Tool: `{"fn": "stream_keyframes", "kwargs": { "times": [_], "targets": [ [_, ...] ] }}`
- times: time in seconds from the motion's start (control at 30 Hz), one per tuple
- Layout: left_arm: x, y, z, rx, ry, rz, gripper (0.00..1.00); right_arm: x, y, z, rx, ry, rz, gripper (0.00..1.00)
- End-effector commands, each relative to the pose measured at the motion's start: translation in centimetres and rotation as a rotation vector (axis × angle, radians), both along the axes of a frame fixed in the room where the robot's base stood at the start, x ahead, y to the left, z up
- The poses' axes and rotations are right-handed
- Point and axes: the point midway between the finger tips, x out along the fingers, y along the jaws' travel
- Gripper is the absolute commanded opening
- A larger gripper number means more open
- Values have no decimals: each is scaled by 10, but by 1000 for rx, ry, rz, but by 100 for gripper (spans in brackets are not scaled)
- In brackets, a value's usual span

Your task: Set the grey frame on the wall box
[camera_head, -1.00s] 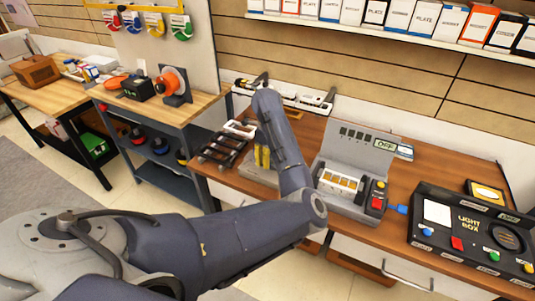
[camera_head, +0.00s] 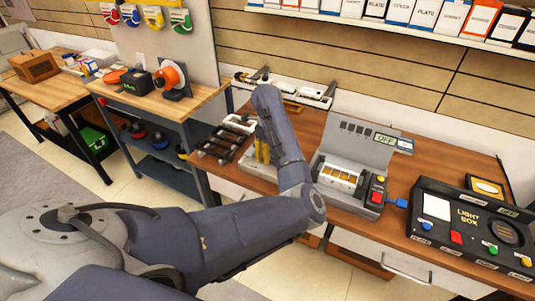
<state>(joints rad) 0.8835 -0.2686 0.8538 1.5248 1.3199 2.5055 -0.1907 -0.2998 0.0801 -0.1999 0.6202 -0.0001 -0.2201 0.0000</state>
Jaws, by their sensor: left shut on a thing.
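My left arm comes in from the left, and its forearm (camera_head: 283,140) stands up over the bench. My left gripper is mostly behind this forearm. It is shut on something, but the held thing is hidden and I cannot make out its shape. Beside the forearm, a grey piece with yellow upright parts (camera_head: 261,152) shows in part on the bench. I cannot tell whether it is the wall box. A pale frame-like piece (camera_head: 239,123) shows left of the forearm, above a dark rack. I cannot tell if it is the grey frame. My right gripper is not in view.
A grey device (camera_head: 355,153) with an "OFF" display stands right of the forearm. A black light box (camera_head: 465,217) is at the right. A dark rack (camera_head: 222,143) lies on the left. A shelf of boxes (camera_head: 400,20) runs above the bench.

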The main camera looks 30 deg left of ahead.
Motion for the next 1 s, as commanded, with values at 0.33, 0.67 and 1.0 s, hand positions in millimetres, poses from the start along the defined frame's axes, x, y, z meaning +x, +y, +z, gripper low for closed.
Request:
{"fn": "stream_keyframes", "kwargs": {
  "times": [0.33,0.67,1.0],
  "targets": [
    [0,0,-1,0,0,1,22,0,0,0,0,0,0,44],
    [-1,0,-1,0,1,0,22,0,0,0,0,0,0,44],
    [-1,0,-8,1,2,-1,22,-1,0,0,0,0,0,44]
  ]
}}
